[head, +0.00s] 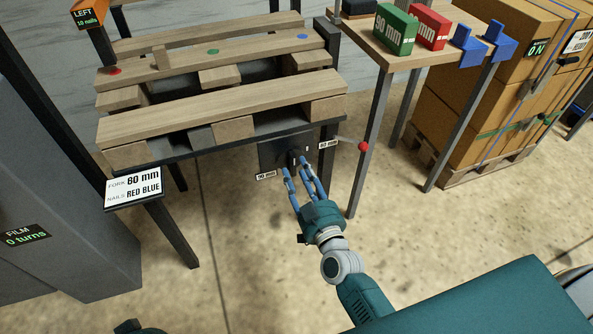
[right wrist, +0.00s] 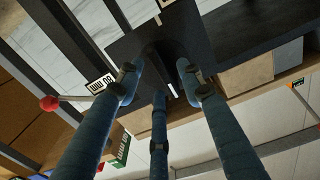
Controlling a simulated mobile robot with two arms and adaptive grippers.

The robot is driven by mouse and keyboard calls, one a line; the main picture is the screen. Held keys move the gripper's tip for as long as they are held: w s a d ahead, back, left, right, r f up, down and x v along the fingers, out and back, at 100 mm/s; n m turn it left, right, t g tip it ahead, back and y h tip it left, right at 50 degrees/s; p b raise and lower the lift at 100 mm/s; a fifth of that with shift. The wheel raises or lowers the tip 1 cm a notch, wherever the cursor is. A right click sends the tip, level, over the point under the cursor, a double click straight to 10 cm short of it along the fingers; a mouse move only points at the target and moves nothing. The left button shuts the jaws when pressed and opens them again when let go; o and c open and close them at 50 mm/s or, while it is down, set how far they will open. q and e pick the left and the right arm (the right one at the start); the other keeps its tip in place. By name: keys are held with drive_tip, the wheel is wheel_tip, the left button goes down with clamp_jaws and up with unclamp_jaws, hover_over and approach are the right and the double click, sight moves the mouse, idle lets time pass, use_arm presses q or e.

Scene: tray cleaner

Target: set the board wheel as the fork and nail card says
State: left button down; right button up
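The card (head: 133,187) at the pallet stand's left front corner reads "FORK", a number that looks like 60 mm, and "NAILS RED BLUE". A dark panel (head: 270,152) hangs under the stand's front edge, with a small label on its left and one on its right; their first digits are hard to read. A rod with a red knob (head: 363,146) points right beside the right label; the knob also shows in the right wrist view (right wrist: 48,103). My right gripper (head: 300,166) has its three fingers spread before the panel, around a dark part. Contact is unclear.
A wooden pallet (head: 220,105) with red, green and blue dots lies on the stand. A side table (head: 453,42) holds a green box (head: 396,30), a red box (head: 430,27) and blue brackets. Stacked cartons (head: 480,80) stand right. A grey cabinet stands left.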

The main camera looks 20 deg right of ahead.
use_arm(q)
drive_tip(key=shift+s+r, duration=0.15)
drive_tip(key=shift+r, duration=0.4)
use_arm(e)
drive_tip(key=shift+w, duration=0.9)
drive_tip(key=shift+c, duration=0.5)
clamp_jaws()
